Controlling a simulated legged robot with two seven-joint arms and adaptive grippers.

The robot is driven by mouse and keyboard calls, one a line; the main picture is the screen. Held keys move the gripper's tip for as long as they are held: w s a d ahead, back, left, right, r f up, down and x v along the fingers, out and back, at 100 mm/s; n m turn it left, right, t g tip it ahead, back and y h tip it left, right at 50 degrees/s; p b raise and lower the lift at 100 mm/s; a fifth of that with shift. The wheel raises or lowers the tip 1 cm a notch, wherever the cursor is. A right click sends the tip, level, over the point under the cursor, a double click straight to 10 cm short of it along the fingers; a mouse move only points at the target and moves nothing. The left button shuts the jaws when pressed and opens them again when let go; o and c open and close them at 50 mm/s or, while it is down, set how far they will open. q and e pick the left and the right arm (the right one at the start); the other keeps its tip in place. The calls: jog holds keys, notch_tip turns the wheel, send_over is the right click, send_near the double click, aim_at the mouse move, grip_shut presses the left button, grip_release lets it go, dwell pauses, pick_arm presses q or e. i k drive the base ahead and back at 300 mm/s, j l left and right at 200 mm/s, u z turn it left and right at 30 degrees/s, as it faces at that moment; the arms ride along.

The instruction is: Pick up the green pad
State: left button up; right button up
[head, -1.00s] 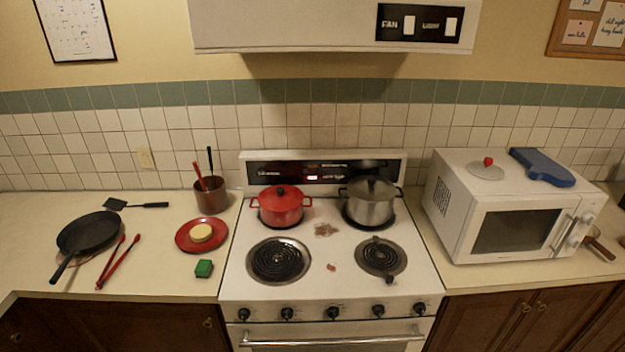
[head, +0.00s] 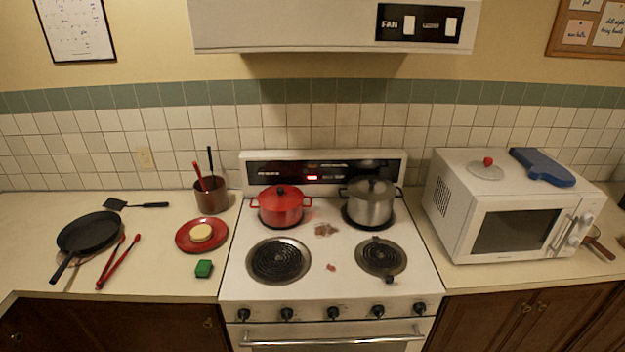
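The green pad (head: 204,268) is a small green block lying on the left counter. It sits just in front of the red plate (head: 183,239) and close to the stove's left edge. Nothing covers it. Neither of my grippers shows in the head view.
A tan round item (head: 201,233) lies on the plate. Red tongs (head: 118,262) and a black pan (head: 89,234) lie to the left, with a black spatula (head: 134,205) behind. A utensil crock (head: 211,195) stands at the back. The stove (head: 330,285) holds a red pot (head: 281,207) and a steel pot (head: 370,204).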

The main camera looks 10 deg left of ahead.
aim_at(203, 268)
jog(key=u, duration=1.25)
